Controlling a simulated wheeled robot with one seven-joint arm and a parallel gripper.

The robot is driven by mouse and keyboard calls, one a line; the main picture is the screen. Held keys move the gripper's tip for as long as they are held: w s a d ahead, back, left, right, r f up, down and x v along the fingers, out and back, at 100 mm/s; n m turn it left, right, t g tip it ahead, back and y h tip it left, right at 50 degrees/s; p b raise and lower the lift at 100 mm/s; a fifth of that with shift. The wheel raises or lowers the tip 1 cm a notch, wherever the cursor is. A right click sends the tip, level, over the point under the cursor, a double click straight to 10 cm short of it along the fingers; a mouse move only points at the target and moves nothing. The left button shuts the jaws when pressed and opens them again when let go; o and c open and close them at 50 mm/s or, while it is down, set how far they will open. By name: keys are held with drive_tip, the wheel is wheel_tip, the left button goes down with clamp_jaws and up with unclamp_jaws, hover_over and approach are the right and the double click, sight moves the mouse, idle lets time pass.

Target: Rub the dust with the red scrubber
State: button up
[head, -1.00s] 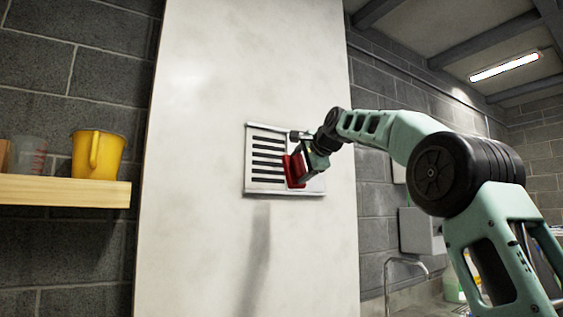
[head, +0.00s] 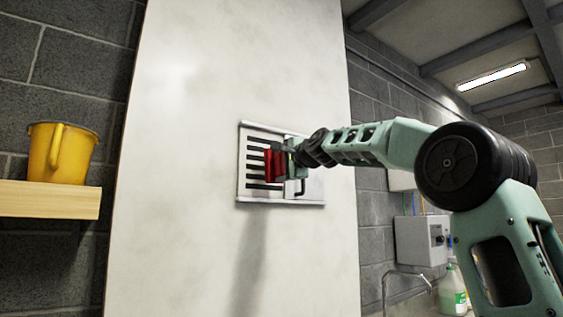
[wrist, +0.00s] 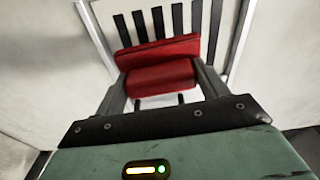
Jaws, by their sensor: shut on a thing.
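The red scrubber (head: 273,164) is in my gripper (head: 283,163), in front of a white slotted vent panel (head: 312,188) on the pale wall. In the wrist view my gripper (wrist: 160,90) has its two dark fingers on either side of the red scrubber (wrist: 158,76), shut on it. The scrubber's far face is towards the vent's dark slots (wrist: 178,18). I cannot tell whether it touches the panel. Grey smudges show on the pale wall (head: 180,130), with a darker streak below the vent (head: 252,255); part of that may be shadow.
A wooden shelf (head: 50,200) with a yellow bucket (head: 62,152) stands at the left. A grey box (head: 422,240), a tap (head: 400,278) and a bottle (head: 452,290) are at the lower right. The wall left of the vent is clear.

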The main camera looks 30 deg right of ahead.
drive_tip(key=w+p, duration=0.2)
drive_tip(key=shift+w+r+p, duration=0.25)
drive_tip(key=shift+w+p, duration=0.15)
drive_tip(key=shift+w+a+f+p, duration=0.1)
drive_tip(key=shift+w+f+p, duration=0.1)
drive_tip(key=shift+w+p, duration=0.75)
drive_tip(key=shift+w+p, duration=0.8)
drive_tip(key=shift+w, duration=0.15)
